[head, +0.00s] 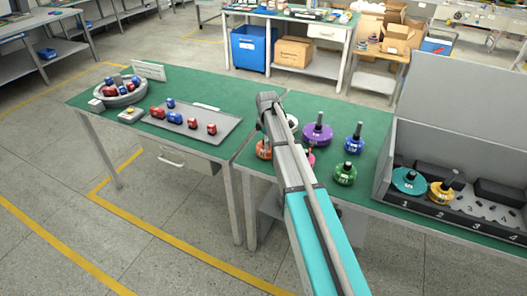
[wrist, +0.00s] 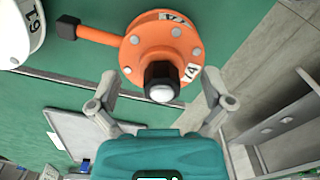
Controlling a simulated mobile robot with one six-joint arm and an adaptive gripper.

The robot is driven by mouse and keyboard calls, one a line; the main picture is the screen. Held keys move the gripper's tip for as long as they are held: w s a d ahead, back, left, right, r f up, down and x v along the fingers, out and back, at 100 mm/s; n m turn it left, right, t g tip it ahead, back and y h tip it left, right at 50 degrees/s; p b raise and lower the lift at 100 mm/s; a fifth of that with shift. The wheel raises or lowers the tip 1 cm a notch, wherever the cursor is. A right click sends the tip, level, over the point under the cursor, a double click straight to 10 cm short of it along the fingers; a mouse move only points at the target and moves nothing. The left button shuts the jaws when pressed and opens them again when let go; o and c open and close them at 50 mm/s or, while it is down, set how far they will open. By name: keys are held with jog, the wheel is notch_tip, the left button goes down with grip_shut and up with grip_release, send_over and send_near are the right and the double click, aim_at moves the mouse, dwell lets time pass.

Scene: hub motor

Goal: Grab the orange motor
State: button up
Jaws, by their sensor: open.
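The orange motor (wrist: 155,45) fills the upper middle of the wrist view, with a "14" label, a black shaft with a light tip, and an orange arm ending in a black block to the left. In the head view the orange motor (head: 263,150) is on the green table, partly hidden by my arm. My gripper (wrist: 160,82) is open, with one finger on either side of the shaft and a visible gap on both sides. It is not closed on anything. In the head view my arm hides the fingers.
A white motor (wrist: 22,30) is close by on the left in the wrist view. Purple (head: 317,134), blue (head: 354,144), green (head: 345,173) and pink motors stand around my arm. A grey numbered case (head: 440,222) is at the right, holding teal and yellow motors.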

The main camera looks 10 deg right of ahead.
dwell(0.4)
jog(key=shift+s+r, duration=0.15)
grip_shut()
